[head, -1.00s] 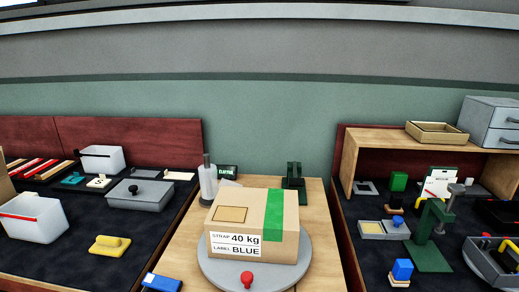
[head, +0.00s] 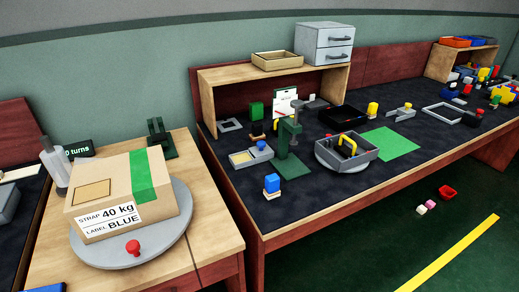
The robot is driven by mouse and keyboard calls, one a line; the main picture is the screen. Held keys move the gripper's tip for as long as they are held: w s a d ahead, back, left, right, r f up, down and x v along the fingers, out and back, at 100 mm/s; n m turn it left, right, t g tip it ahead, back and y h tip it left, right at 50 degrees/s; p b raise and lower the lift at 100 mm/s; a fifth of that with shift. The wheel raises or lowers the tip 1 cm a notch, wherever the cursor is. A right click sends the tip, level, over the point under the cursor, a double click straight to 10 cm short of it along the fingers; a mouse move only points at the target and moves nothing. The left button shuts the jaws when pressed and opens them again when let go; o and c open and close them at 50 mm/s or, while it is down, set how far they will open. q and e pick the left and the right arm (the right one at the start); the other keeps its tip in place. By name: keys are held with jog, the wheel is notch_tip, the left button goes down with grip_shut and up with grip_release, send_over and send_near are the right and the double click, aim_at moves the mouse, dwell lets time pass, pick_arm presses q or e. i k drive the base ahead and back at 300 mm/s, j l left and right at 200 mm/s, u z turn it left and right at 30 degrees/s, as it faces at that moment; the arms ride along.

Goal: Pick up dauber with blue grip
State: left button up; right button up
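A blue-topped block with a pale base (head: 271,185) stands upright near the front edge of the dark right-hand bench. A small blue rounded knob (head: 261,145) sits at the right end of a grey tray with a tan pad (head: 242,157), just behind it. Either could be the dauber with the blue grip; I cannot tell which at this size. Neither of my grippers is in view.
A carton marked 40 kg and BLUE (head: 115,205) rests on a round grey turntable (head: 150,250) on the wooden table. A grey crate with a yellow handle (head: 368,155) is farther right. Open floor lies in front.

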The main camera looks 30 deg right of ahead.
aim_at(271, 190)
jog(key=z, duration=1.35)
